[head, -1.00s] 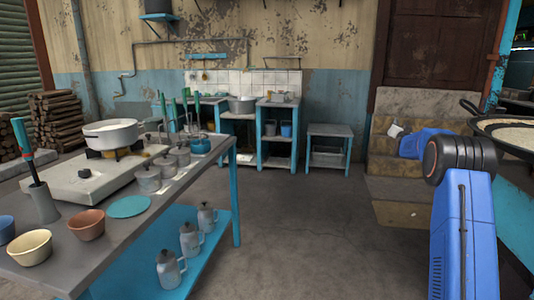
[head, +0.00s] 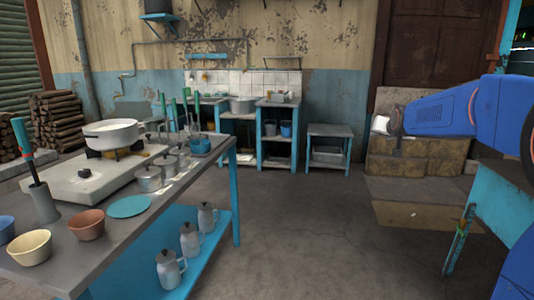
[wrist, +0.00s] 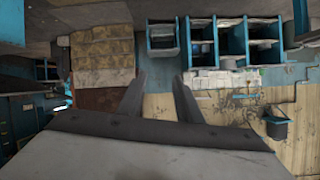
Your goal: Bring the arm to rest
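My gripper (head: 381,125) is at the end of my blue arm, which reaches in from the right edge of the head view. It is held in free air in front of the stone steps. In the wrist view, the two dark fingers of my gripper (wrist: 160,85) stand apart with nothing between them. The wrist picture appears upside down.
A grey table (head: 195,178) at left holds a white pot (head: 110,133) on a stove (head: 95,178), cups and lidded pots. A blue table (head: 490,195) stands at right below my arm. Stone steps (head: 400,160) lie behind. The middle floor is open.

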